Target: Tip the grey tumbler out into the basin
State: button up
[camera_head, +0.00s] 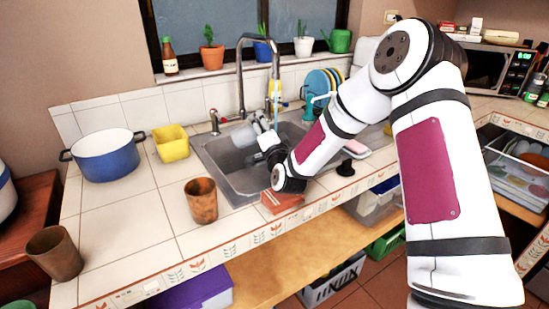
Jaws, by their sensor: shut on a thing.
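The grey tumbler (242,135) shows small in the head view, over the back left part of the basin (240,185). It looks tipped over on its side, but I cannot tell which way its mouth faces or whether anything is inside it. My gripper (258,131) is shut on the tumbler and holds it above the basin floor. My wrist and the dark gripper body hide part of the basin. The basin is a grey metal sink set into the tiled counter.
The tap (241,75) arches up just behind the tumbler. A brown cup (201,203) stands before the basin, and another (54,254) is at the front left. A yellow container (171,144) and blue pot (105,155) stand left. Tiles between them are clear.

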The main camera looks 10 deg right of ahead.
jog(key=shift+d+m, duration=0.1)
jog(key=shift+m, duration=0.2)
jog(key=shift+d+m, duration=0.35)
jog(key=shift+m, duration=0.15)
jog(key=shift+d+r+m, duration=0.1)
jog(key=shift+d+m, duration=0.4)
jog(key=shift+m, duration=0.1)
jog(key=shift+d+m, duration=0.2)
jog(key=shift+m, duration=0.5)
